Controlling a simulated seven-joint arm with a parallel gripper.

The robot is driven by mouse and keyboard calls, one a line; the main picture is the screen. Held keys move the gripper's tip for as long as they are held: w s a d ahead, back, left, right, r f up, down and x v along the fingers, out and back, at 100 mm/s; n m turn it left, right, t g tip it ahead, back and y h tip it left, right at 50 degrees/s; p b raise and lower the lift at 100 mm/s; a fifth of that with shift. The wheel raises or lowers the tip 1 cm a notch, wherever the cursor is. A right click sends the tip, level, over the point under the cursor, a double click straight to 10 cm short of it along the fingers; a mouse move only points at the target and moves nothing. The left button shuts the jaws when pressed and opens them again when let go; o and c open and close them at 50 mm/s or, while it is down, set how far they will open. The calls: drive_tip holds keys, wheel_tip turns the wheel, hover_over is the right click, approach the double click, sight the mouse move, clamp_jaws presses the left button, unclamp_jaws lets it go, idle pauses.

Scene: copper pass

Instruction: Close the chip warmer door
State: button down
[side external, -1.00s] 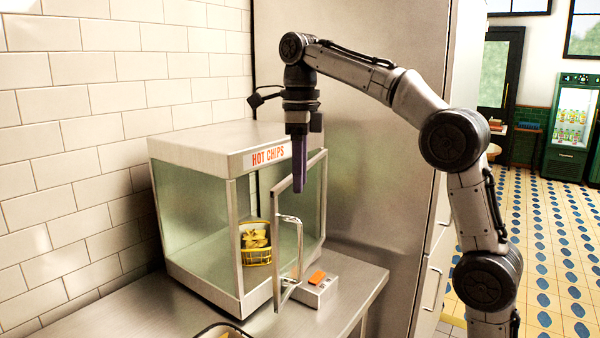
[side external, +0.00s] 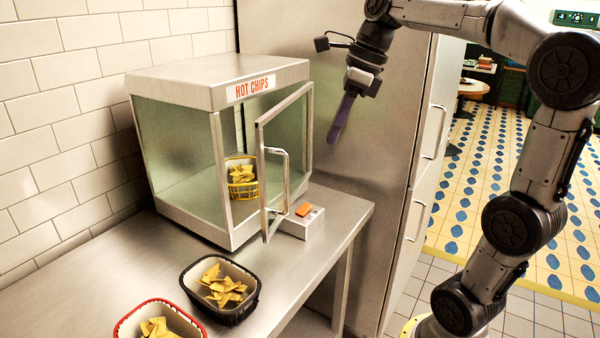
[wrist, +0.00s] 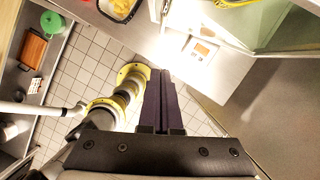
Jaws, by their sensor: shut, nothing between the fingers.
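The chip warmer (side external: 175,74) is a glass-sided metal cabinet labelled HOT CHIPS on the steel counter. Its door (side external: 287,150) stands open, swung out at the front with its handle (side external: 286,178) facing outward. A yellow basket of chips (side external: 241,189) sits inside. My gripper (side external: 334,140) is shut and empty, in the air to the right of the door and apart from it. In the wrist view, my gripper's purple fingers (wrist: 161,75) are together. Part of the warmer shows at that view's top right.
A small box with an orange top (side external: 304,211) sits at the warmer's front right. A black basket (side external: 220,287) and a red-rimmed basket (side external: 160,322) of chips stand on the counter's front. A tall steel cabinet (side external: 395,130) stands behind and right.

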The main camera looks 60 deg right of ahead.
drive_tip(key=w+a+f, duration=0.3)
drive_tip(key=w+f, duration=0.3)
drive_tip(key=f, duration=0.4)
drive_tip(key=shift+t, duration=0.3)
drive_tip(key=shift+a+f, duration=0.1)
drive_tip(key=w+a, duration=0.2)
drive_tip(key=w, duration=0.6)
drive_tip(key=shift+a, duration=0.4)
